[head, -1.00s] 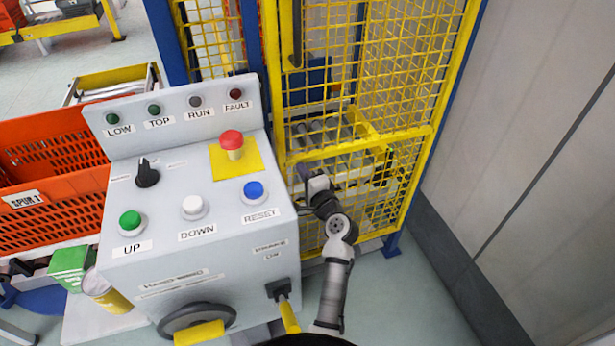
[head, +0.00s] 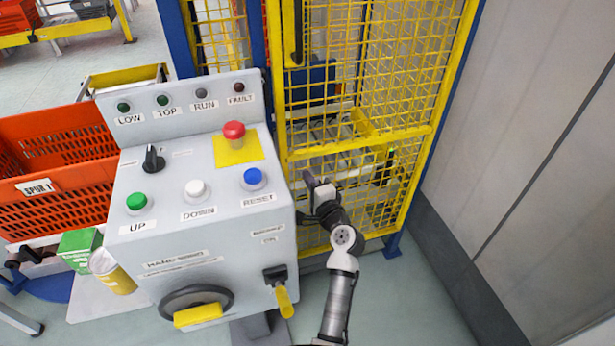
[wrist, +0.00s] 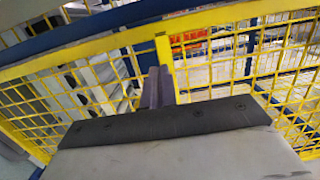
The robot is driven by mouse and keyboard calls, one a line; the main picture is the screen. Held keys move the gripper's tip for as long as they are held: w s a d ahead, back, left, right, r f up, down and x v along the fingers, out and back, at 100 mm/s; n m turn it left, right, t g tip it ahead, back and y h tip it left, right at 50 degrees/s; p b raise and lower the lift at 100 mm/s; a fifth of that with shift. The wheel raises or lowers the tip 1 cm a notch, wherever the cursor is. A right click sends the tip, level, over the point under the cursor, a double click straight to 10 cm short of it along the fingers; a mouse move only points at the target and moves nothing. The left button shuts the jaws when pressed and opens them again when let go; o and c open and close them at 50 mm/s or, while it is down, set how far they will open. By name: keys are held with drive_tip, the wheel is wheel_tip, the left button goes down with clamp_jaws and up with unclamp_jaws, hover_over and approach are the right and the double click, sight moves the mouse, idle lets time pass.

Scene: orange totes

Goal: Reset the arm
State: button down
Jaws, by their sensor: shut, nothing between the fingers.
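My arm rises from the bottom of the head view, just right of the grey control box (head: 205,225). My gripper (head: 308,179) is beside the box's right edge, in front of the yellow mesh fence, apart from the buttons. In the wrist view its purple-grey fingers (wrist: 156,86) are together with nothing between them. They point toward the yellow fence rail. The box's top carries the blue RESET button (head: 253,178), white DOWN button (head: 195,189), green UP button (head: 137,202) and red mushroom button (head: 234,131).
The yellow mesh fence (head: 370,138) stands close behind my arm. An orange tote (head: 70,205) is left of the box. A handwheel (head: 197,306) and yellow-handled lever (head: 283,300) stick out of its front. Clear floor (head: 410,300) lies right of my arm, before a grey wall (head: 530,150).

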drive_tip(key=b+v, duration=0.1)
drive_tip(key=v, duration=0.7)
drive_tip(key=shift+s+a+f+b, duration=0.15)
drive_tip(key=shift+s+a+b, duration=0.15)
drive_tip(key=shift+s+b, duration=0.05)
